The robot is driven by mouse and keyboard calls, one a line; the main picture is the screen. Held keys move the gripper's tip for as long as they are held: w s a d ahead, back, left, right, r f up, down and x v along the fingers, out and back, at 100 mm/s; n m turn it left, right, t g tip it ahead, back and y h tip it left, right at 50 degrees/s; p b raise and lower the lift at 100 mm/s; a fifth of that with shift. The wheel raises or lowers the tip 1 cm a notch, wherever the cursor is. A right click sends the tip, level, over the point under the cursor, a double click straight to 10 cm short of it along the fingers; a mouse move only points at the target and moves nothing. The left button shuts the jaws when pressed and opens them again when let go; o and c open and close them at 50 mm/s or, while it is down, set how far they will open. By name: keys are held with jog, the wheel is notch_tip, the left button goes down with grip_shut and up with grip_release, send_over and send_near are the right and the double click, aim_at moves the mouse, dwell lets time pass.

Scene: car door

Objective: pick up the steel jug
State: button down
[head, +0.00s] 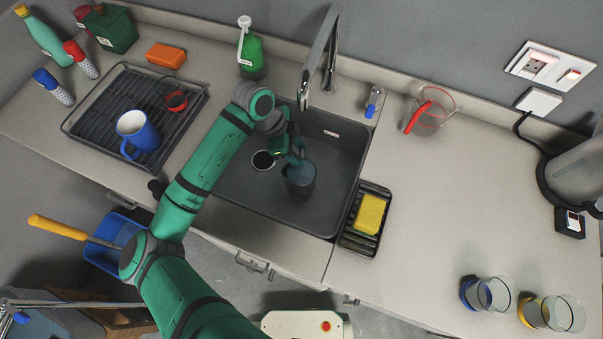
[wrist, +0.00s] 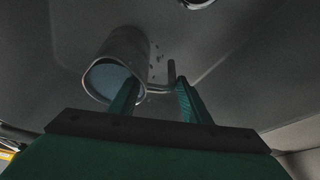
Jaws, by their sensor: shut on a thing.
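The steel jug (head: 299,182) is in the dark sink (head: 335,165), below the tap, with its bluish-looking open mouth showing. My gripper (head: 291,154) reaches down into the sink and is shut on the jug at its handle side. In the wrist view the jug (wrist: 122,58) lies left of centre, and its handle (wrist: 168,78) runs between the two fingers of my gripper (wrist: 157,98). I cannot tell whether the jug touches the sink floor.
The tap (head: 318,60) rises behind the sink. A rack with a yellow sponge (head: 370,214) stands at the sink's right edge. A drying rack with a blue mug (head: 137,130) is on the left. A glass measuring jug (head: 432,108) stands at right; the middle right counter is clear.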

jog(key=shift+r, duration=0.15)
notch_tip(320, 180, up, 10)
dwell(0.5)
jog(key=t, duration=0.3)
jog(key=m+t, duration=0.1)
jog(key=t, duration=0.3)
jog(key=shift+m+t, duration=0.3)
jog(key=shift+y, duration=0.3)
dwell(2.2)
